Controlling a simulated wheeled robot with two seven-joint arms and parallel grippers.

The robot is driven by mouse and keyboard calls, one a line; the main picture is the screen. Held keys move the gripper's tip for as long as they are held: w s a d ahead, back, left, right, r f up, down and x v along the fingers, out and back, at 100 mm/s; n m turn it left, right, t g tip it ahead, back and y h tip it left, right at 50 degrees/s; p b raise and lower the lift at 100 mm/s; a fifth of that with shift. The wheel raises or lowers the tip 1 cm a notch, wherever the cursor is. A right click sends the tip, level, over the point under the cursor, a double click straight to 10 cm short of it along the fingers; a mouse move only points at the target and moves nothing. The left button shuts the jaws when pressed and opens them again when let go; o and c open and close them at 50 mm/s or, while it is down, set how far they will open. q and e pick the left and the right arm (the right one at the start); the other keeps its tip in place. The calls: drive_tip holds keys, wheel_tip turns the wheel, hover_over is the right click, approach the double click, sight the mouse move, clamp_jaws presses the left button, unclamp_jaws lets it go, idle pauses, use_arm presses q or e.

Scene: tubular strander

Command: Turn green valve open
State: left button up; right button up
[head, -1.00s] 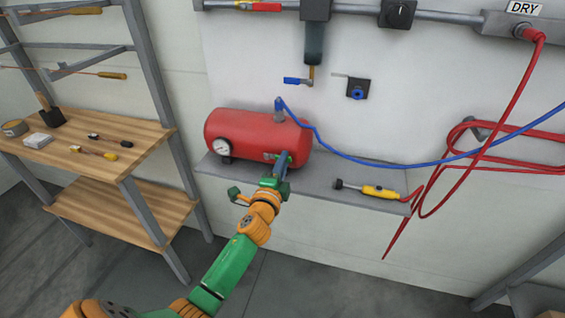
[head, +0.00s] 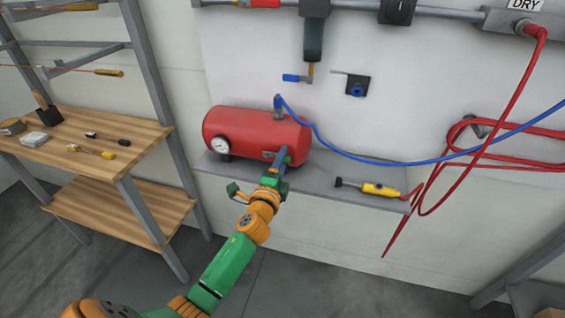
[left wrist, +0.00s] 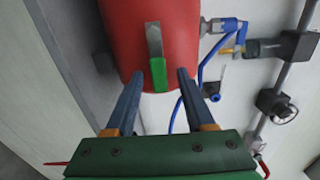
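The red tank (head: 250,130) sits on a grey wall shelf. In the left wrist view the green valve handle (left wrist: 158,76) is a short green grip on a metal lever in front of the tank (left wrist: 180,40). My left gripper (head: 279,160) is at the tank's lower right front and hides most of the valve in the head view. In the left wrist view its two blue fingers (left wrist: 159,88) are apart, one on each side of the green handle, with visible gaps. My right gripper is not in view.
A pressure gauge (head: 220,145) is on the tank's left front. A blue hose (head: 350,157) leaves its top. A yellow tool (head: 380,190) lies on the shelf (head: 325,190) at right. A wooden rack (head: 90,150) stands at left. Red hose (head: 490,150) hangs at right.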

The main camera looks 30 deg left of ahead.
use_arm(q)
drive_tip(key=shift+f, duration=0.1)
drive_tip(key=v, duration=0.7)
